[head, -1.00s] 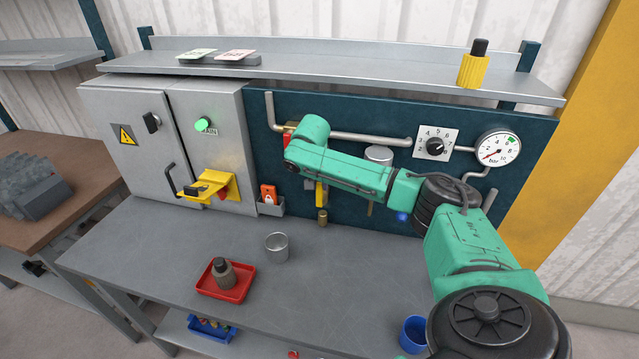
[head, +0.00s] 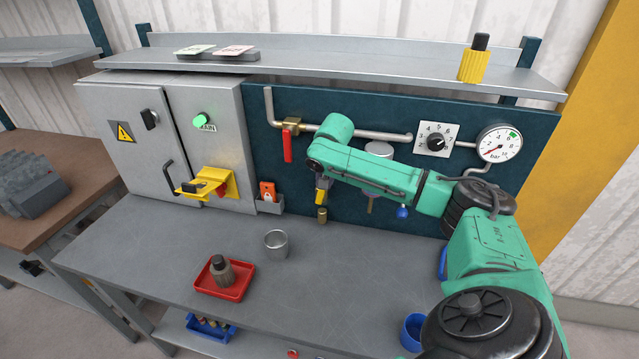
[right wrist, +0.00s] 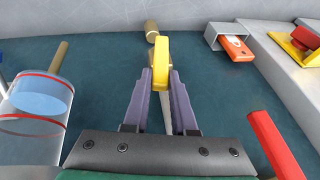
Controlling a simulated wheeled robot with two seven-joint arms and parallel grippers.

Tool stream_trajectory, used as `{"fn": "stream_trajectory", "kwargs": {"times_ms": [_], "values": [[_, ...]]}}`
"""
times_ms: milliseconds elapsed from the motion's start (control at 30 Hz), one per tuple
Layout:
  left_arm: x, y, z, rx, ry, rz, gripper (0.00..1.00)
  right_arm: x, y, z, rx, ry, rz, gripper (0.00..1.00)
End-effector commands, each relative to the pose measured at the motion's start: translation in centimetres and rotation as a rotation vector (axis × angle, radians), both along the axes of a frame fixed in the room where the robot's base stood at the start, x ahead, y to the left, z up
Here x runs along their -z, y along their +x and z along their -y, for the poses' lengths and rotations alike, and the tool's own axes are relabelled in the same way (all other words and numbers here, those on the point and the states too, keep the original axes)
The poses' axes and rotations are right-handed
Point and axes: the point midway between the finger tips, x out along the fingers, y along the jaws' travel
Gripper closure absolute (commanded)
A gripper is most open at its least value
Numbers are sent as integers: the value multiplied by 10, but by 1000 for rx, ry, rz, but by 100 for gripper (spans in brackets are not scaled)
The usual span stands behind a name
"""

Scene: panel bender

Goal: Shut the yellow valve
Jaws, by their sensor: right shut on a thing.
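The yellow valve handle (head: 321,196) is low on the dark blue panel, just above a brass fitting (head: 322,215). In the right wrist view the handle (right wrist: 161,62) shows between the fingertips of my right gripper (right wrist: 160,76), which is shut on it. The handle looks roughly in line with the pale pipe (right wrist: 167,118) behind it. The brass end (right wrist: 151,30) shows just past the handle. In the head view my forearm hides the upper part of this valve and most of the gripper. My left gripper is in neither view.
A red-handled valve (head: 288,144) hangs left of my right arm; its red lever (right wrist: 274,145) is close beside the gripper. A gauge (head: 499,145) and dial (head: 436,139) are to the right. A metal cup (head: 277,243) and red tray (head: 225,291) stand on the bench.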

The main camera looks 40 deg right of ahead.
Motion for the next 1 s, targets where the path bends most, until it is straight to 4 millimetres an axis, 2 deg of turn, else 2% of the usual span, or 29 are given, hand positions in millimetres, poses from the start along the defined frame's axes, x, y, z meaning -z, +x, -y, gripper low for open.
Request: {"fn": "stream_trajectory", "kwargs": {"times_ms": [33, 100, 200, 300, 700, 733, 800, 1000], "values": [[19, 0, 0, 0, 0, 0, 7, 15, -8, 5, 3, 25, 34, 100], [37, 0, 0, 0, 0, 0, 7, 19, -12, 10, 3, 69, 102, 100], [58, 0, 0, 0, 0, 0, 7, 20, -17, 13, 2, 117, 176, 100], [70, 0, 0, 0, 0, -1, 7, 18, -19, 15, 1, 149, 222, 100], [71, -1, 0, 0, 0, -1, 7, 10, -20, 13, -1, 176, 252, 100], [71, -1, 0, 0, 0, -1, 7, 10, -20, 13, -1, 176, 252, 71], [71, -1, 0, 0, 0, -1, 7, 10, -20, 13, -1, 175, 252, 45], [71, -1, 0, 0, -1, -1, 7, 9, -19, 13, -1, 175, 254, 45]]}}
